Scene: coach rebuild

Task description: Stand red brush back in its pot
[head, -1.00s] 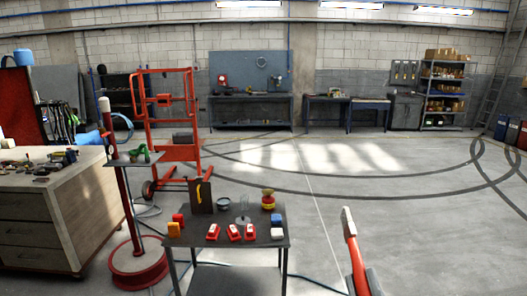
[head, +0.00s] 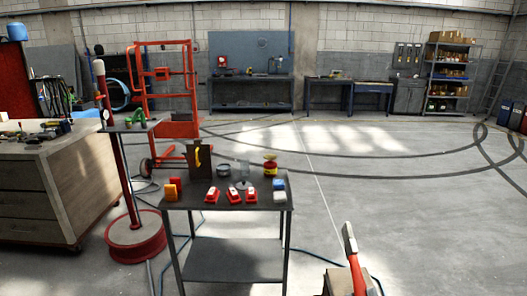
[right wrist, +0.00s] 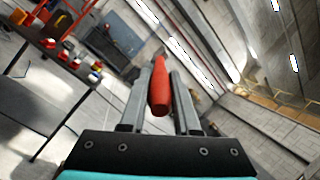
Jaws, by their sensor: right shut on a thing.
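The red brush is in my right gripper (head: 357,284), which is shut on its handle. In the head view the brush (head: 355,268) stands nearly upright, leaning slightly, pale end up, low and right of the small dark table (head: 225,202), apart from it. In the right wrist view the red handle (right wrist: 159,92) sits between the two grey fingers of the gripper (right wrist: 160,85). On the table are a clear glass vessel (head: 243,170) and a small dark bowl (head: 223,170); I cannot tell which, if either, is the pot. My left gripper is not in view.
A red-based post (head: 133,235) and wooden cabinet (head: 40,190) stand left. Floor to the right is clear.

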